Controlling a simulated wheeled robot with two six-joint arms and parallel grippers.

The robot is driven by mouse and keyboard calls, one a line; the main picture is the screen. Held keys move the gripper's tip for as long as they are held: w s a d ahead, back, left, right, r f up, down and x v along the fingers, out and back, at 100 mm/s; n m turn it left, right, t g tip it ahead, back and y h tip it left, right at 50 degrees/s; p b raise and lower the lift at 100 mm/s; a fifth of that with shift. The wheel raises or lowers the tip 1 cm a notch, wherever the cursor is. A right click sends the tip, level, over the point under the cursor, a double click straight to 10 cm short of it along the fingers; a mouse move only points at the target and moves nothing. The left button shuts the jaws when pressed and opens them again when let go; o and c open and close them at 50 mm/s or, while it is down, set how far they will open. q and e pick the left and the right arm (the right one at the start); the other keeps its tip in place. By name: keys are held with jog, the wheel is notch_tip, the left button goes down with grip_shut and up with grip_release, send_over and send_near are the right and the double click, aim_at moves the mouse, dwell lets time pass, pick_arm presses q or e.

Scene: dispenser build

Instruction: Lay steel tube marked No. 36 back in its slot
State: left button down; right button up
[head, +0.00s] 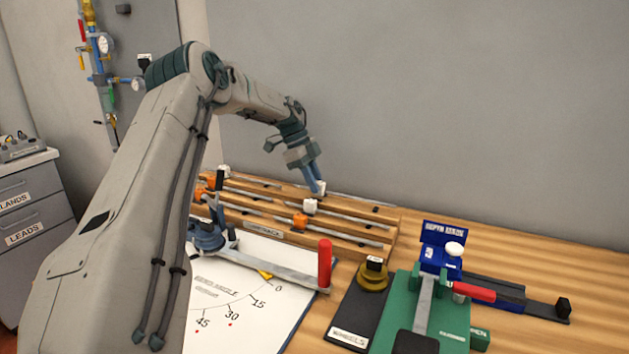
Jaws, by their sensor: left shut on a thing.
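My left gripper (318,179) reaches down over the back of the wooden tube rack (268,238). Its blue fingers are shut on a steel tube (352,197) at a white block (321,187). This tube lies along the rearmost row of the rack; I cannot tell whether it rests in its slot or sits just above it. More steel tubes lie in the rows in front, with a white block (310,206) and an orange block (300,220) on them. No number is readable on any tube. My right gripper is not in view.
In front of the rack is a bender with a red handle (325,263) over a white angle chart (232,303). To the right are a dark stand with a brass piece (372,276), a green fixture (452,318) and a blue tool (443,240). The table's far right is clear.

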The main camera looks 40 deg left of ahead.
pick_arm(q)
jog(key=shift+f+b, duration=0.3)
jog(key=shift+f, duration=0.2)
jog(key=c, duration=1.2)
grip_release()
jog(key=shift+o, duration=0.3)
jog(key=shift+r, duration=0.15)
jog(key=shift+r+p, duration=2.2)
jog(key=shift+r, duration=1.2)
